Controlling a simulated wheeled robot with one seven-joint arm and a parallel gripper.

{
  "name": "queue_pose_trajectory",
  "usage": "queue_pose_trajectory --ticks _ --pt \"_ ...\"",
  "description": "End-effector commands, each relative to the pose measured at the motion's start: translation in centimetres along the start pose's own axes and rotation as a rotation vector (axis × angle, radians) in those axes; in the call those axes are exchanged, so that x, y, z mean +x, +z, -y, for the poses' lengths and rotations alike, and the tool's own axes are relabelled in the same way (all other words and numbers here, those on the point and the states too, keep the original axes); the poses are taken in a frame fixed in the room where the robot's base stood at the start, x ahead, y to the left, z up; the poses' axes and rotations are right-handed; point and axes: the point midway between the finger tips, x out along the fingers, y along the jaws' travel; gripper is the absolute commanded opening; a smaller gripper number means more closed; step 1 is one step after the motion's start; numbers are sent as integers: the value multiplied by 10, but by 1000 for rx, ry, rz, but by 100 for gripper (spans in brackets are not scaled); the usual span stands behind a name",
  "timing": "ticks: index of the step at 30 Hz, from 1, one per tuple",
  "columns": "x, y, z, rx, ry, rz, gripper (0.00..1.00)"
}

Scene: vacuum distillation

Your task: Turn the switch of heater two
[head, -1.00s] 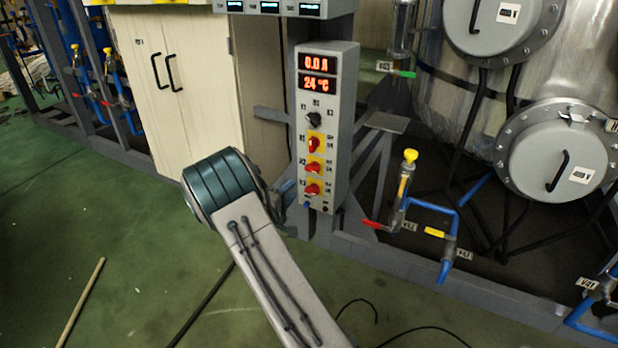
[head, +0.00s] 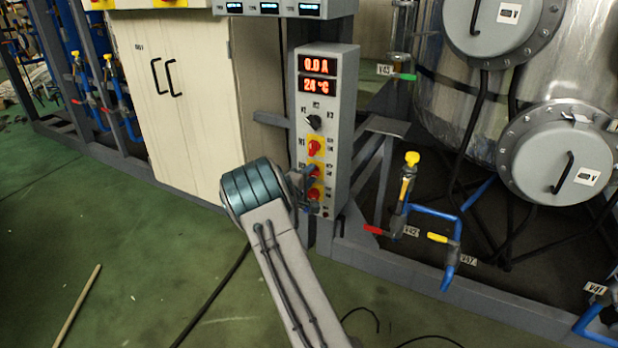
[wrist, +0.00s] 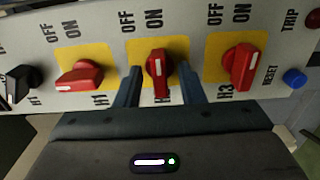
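My gripper (wrist: 160,88) is open, with one finger on each side of this knob and small gaps visible. In the head view my gripper (head: 306,182) is at the lower part of the grey control panel (head: 343,110) and partly hides the H2 knob. The H1 knob (wrist: 78,77) lies turned sideways in the wrist view; the H3 knob (wrist: 238,65) stands nearly upright.
A black selector (wrist: 20,82) is beyond H1, and a blue reset button (wrist: 294,78) is beyond H3. The panel displays (head: 318,75) glow red. Blue pipes with a yellow-handled valve (head: 411,160) stand right of the panel; a cream cabinet (head: 175,100) stands left.

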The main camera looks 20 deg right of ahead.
Motion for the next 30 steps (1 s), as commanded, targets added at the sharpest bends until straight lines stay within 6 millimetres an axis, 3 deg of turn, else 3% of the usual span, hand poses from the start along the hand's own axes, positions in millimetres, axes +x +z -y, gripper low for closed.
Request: queue_pose_trajectory --ticks 1,5,17,30 --pt "0 0 0 0 0 0 35" --pt "0 0 0 0 0 1 0" --pt "0 0 0 -39 0 1 0" --pt "-1 0 -2 -357 0 1 0"
